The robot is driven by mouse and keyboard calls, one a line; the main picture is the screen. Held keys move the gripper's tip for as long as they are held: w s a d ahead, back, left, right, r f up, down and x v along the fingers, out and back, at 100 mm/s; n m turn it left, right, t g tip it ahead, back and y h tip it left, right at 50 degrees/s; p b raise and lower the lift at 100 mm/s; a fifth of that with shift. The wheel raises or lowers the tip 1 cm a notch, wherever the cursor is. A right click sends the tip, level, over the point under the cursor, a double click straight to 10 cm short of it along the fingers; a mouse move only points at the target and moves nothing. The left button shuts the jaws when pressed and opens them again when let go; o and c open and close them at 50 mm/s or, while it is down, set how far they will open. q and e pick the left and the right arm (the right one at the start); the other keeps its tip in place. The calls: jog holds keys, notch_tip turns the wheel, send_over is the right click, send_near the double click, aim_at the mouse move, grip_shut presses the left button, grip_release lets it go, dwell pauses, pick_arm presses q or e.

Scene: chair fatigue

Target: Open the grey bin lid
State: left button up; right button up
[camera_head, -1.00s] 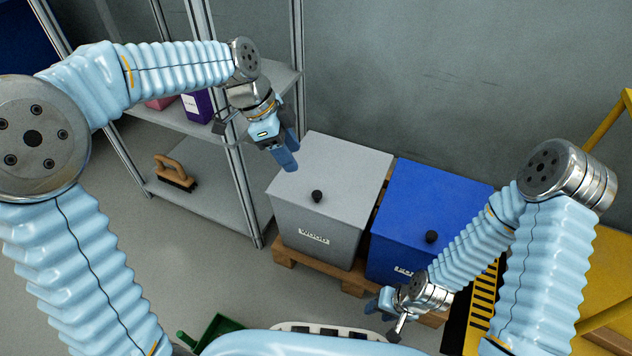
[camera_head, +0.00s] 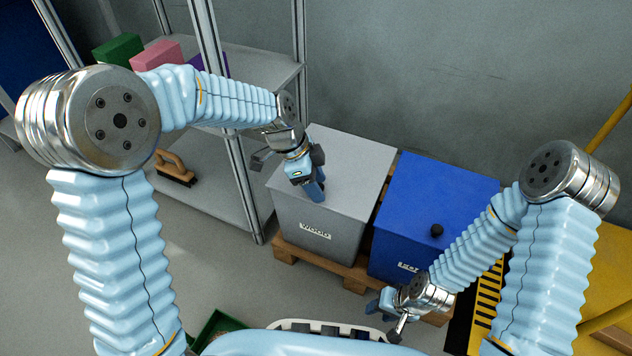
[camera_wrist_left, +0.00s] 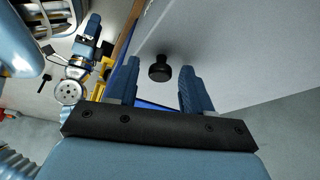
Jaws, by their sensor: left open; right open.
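The grey bin (camera_head: 310,215) labelled "Wood" stands on a wooden pallet with its grey lid (camera_head: 350,160) closed. In the head view my left gripper (camera_head: 316,192) is over the front part of the lid and hides its knob. In the left wrist view the black knob (camera_wrist_left: 160,70) shows on the lid (camera_wrist_left: 225,50), ahead of and between the two open blue fingers (camera_wrist_left: 158,82). The fingers are not closed on it. My right gripper (camera_head: 385,308) is low in front of the blue bin, open and apart from the grey bin.
A blue bin (camera_head: 425,200) with a black knob (camera_head: 437,230) stands right beside the grey one on the pallet (camera_head: 345,275). A metal shelf (camera_head: 215,180) with a brush (camera_head: 175,168) and boxes is at left. Yellow structure (camera_head: 600,270) is at right.

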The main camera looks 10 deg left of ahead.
pick_arm(q)
grip_shut()
jog(key=shift+r+p, duration=0.5)
jog(key=shift+p, duration=0.15)
notch_tip(320, 180, up, 6)
jog(key=w+g+p, duration=0.2)
jog(key=g+p, duration=0.1)
jog(key=p, duration=0.7)
notch_tip(320, 180, up, 6)
jog(key=n+g+y+p, duration=0.15)
jog(key=g+p, duration=0.25)
jog(key=p, duration=0.5)
send_over(328, 173)
jog(key=shift+f+y, duration=0.2)
jog(key=shift+y, duration=0.05)
